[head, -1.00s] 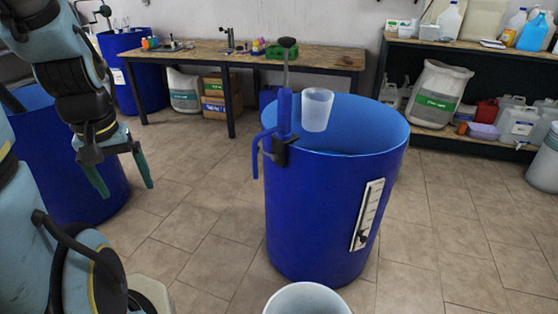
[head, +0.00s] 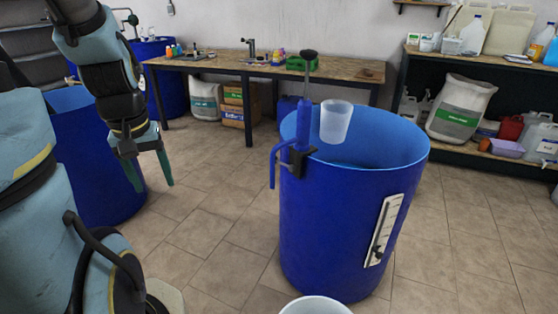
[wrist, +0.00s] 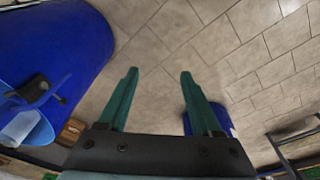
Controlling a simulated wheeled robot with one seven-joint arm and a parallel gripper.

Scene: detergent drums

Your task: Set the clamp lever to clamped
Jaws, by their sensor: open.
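A blue open drum (head: 330,235) stands in the middle of the head view. A blue hand pump (head: 301,125) with a black knob on its rod stands at the drum's near left rim. A black clamp (head: 300,163) holds it there; its lever is too small to make out clearly. In the wrist view the clamp (wrist: 34,90) shows at the left edge, beside the drum (wrist: 60,35). My gripper (head: 150,180) is open and empty, left of the drum and apart from it. Its green fingers (wrist: 158,76) are over bare floor in the wrist view.
A translucent cup (head: 335,121) is at the drum's rim beside the pump. A white strip (head: 385,230) with a dark knob is on the drum's side. Another blue drum (head: 95,190) stands behind my arm. A white container (head: 316,306) is at the bottom edge. Tiled floor lies between.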

